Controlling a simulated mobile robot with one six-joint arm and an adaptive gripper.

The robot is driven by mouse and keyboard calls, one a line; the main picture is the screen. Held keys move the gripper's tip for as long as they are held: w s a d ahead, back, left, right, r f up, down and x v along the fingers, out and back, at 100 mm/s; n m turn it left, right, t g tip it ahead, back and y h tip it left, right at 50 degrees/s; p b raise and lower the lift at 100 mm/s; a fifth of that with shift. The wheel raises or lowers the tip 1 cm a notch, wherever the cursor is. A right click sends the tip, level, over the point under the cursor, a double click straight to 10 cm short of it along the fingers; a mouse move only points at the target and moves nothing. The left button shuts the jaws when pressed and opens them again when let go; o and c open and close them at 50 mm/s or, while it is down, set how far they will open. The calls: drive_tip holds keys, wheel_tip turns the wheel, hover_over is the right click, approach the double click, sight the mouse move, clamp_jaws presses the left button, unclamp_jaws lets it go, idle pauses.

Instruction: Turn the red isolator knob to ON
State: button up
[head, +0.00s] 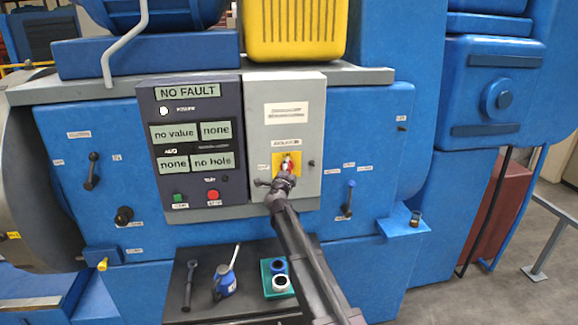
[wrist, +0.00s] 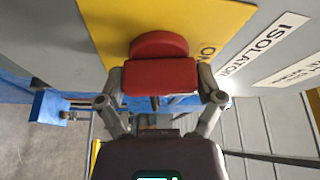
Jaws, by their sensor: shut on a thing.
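The red isolator knob (head: 288,165) sits on a yellow plate (head: 277,158) on the light grey panel (head: 258,133). In the wrist view the red knob (wrist: 160,76) is large, with a round base and a bar-shaped grip. My gripper (wrist: 161,88) has one finger on each side of the bar and is shut on it. In the head view my gripper (head: 284,173) covers much of the knob. Part of the word ON shows on the yellow plate (wrist: 190,18) right of the knob. The knob's exact position is hard to tell.
A dark display panel (head: 197,92) reading NO FAULT stands left of the knob, with a green button (head: 178,197) and a red button (head: 213,195). Levers flank the panels. A dark shelf below holds a wrench (head: 188,285), a blue can (head: 225,283) and a green tray (head: 266,266).

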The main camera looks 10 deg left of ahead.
drive_tip(key=shift+m+g+p, duration=0.3)
drive_tip(key=shift+m+p, duration=0.2)
drive_tip(key=shift+m, duration=0.5)
drive_tip(key=o, duration=0.9)
drive_tip(key=shift+c, duration=0.2)
drive_tip(key=s+a, duration=0.1)
drive_tip(key=s, duration=1.1)
drive_tip(key=shift+a, duration=0.2)
drive_tip(key=shift+d, duration=0.1)
